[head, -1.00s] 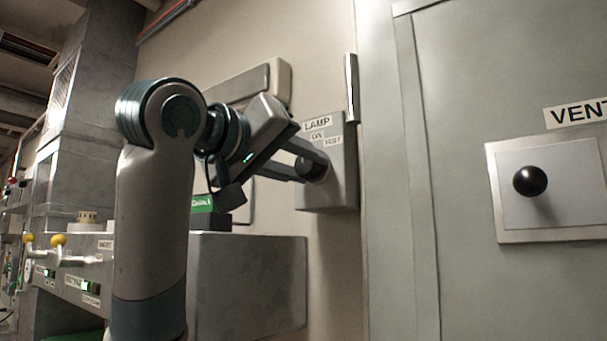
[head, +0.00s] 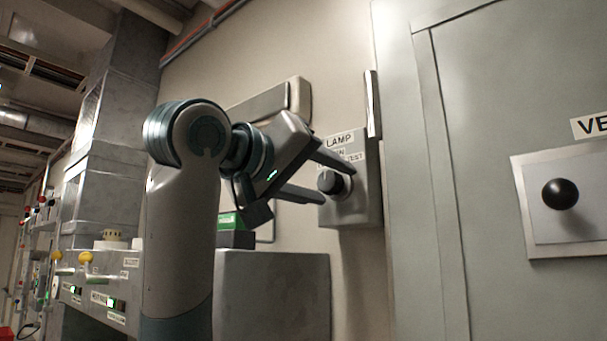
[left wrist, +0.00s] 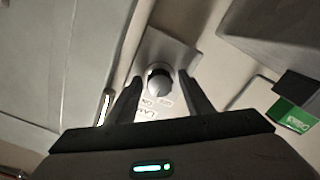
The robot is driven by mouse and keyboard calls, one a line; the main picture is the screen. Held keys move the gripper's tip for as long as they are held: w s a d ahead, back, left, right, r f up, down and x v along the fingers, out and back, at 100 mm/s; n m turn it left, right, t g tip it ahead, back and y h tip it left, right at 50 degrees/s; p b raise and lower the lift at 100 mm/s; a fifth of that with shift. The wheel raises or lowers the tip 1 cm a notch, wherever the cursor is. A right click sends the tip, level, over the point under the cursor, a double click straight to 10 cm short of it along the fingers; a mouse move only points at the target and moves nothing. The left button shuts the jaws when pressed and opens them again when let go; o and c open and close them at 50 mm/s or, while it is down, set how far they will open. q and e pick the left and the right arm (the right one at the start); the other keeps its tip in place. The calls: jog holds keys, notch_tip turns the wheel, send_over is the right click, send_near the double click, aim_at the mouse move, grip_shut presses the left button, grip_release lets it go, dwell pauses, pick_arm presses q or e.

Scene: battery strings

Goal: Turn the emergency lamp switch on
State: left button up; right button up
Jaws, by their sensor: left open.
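The lamp switch is a dark round knob (head: 334,183) on a grey wall box (head: 366,205) labelled "LAMP", with smaller labels under it that are partly covered. My left gripper (head: 333,180) is open, its fingers reaching toward the knob, one above and one below it. In the left wrist view the knob (left wrist: 158,82) sits between the two open fingers (left wrist: 158,90), with gaps on both sides; I see no contact. My right gripper is not in view.
A grey door or panel (head: 490,110) stands right of the box, with a black ball knob (head: 560,193) on a plate. Yellow-topped levers (head: 86,257) are at lower left.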

pick_arm(q)
jog(key=shift+s+a, duration=0.3)
jog(key=shift+s, duration=0.1)
jog(key=b+v, duration=0.6)
jog(key=v, duration=1)
jog(key=shift+s, duration=0.2)
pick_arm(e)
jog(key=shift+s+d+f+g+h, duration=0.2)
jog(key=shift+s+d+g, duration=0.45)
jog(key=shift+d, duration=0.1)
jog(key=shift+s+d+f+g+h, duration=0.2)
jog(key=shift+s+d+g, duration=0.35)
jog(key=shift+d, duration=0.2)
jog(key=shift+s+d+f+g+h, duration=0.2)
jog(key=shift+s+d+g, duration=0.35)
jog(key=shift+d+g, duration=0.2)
pick_arm(q)
jog(key=shift+a, duration=0.15)
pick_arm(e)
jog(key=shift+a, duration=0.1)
